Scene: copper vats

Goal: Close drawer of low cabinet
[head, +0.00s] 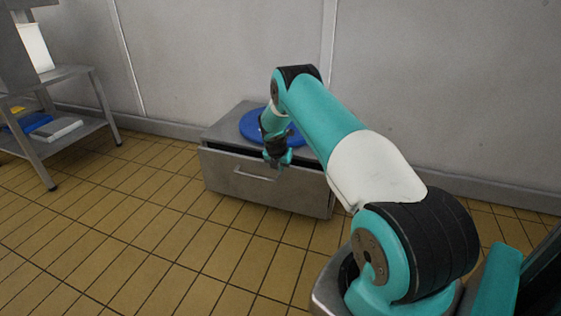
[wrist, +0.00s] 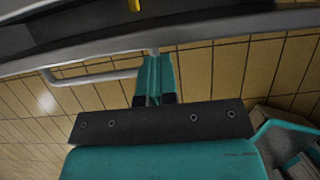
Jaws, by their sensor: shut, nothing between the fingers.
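The low grey metal cabinet (head: 225,126) stands against the wall in the head view. Its drawer (head: 225,178) sticks out towards me, with a dark gap along its top edge. The drawer's bar handle (head: 252,175) is on its front, and it also crosses the wrist view (wrist: 100,75). My gripper (head: 277,162) points down at the drawer's front, close to the handle's right end. In the wrist view its shut fingers (wrist: 154,75) are beside the handle and hold nothing. Whether they touch it I cannot tell. My arm hides the cabinet's right part.
A round blue object (head: 252,126) lies on the cabinet top, partly behind my wrist. A small yellow thing (wrist: 133,5) shows at the wrist view's top edge. A metal shelf table (head: 75,135) stands at left. The tiled floor (head: 150,240) before the drawer is clear.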

